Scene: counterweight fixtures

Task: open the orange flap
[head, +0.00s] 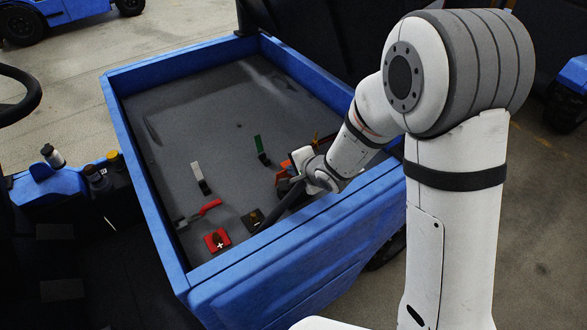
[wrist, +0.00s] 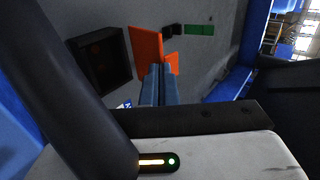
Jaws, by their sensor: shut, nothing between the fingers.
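The orange flap (wrist: 145,48) stands as a flat upright panel in the wrist view, beside a dark open-fronted box (wrist: 104,60). A second orange piece (wrist: 172,62) shows just right of it. In the head view some orange (head: 301,155) shows beyond my gripper (head: 303,180), which partly hides it. My gripper is shut, with its narrow fingers (wrist: 159,84) together and empty. In the wrist view the fingertips overlap the lower part of the orange pieces. I cannot tell whether they touch. A thick dark bar of mine crosses the left of the wrist view.
The fixtures sit in a grey truck bed with blue walls (head: 150,185). A green paddle (head: 257,143), a white paddle (head: 197,172), a red handle (head: 208,207), a red box (head: 217,240) and a black box (head: 253,218) stand nearby. The far bed floor is clear.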

